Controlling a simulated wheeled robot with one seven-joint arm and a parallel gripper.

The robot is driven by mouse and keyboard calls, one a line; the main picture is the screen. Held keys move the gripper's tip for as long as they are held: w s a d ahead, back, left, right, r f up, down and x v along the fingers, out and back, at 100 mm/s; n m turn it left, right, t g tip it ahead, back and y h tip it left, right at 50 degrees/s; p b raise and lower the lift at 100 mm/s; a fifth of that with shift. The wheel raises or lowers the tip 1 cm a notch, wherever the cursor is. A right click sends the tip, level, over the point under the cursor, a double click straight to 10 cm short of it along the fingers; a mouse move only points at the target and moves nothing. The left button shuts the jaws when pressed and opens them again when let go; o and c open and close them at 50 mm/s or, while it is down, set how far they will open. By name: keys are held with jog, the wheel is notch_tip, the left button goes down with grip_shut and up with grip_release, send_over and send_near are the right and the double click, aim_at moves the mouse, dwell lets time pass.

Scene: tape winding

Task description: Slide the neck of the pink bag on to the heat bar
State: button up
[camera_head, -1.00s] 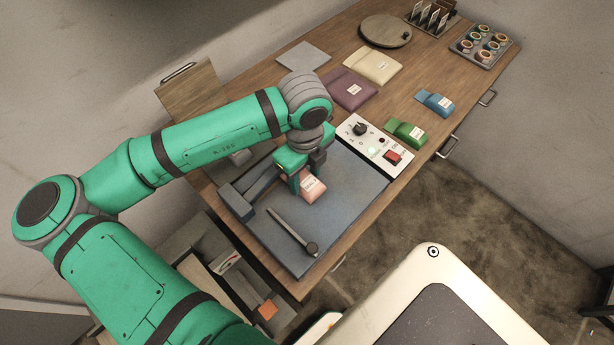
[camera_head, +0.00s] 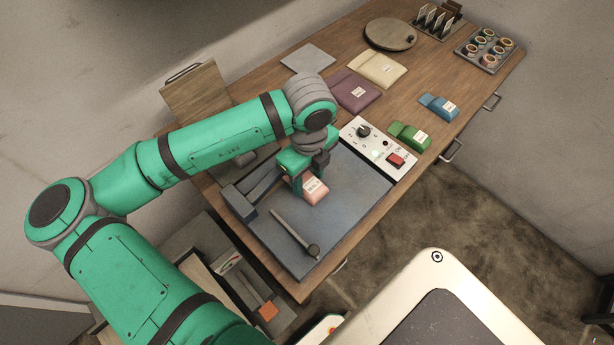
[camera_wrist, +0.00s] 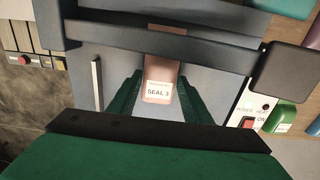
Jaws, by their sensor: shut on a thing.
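The pink bag (camera_head: 317,190), labelled "SEAL 3" in the wrist view (camera_wrist: 158,82), lies at the blue-grey sealer plate (camera_head: 345,215). My gripper (camera_head: 306,184) is shut on it, with a green finger along each side in the wrist view (camera_wrist: 160,98). A dark grey bar (camera_wrist: 210,53) of the sealer crosses over the bag's far part in the wrist view. A strip of pink shows beyond that bar, so the neck passes under it. The sealer's bar also shows left of my gripper in the head view (camera_head: 258,188). How the neck rests on the heat bar is hidden.
A control box (camera_head: 380,148) with a knob and red switch stands right of the plate. A thin rod with a round end (camera_head: 293,234) lies across the near part. Green (camera_head: 409,135), blue (camera_head: 438,106), purple (camera_head: 356,92) and cream (camera_head: 378,69) bags lie farther back.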

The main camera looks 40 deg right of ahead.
jog(key=o, duration=1.2)
notch_tip(320, 180, up, 11)
jog(key=shift+f, duration=0.1)
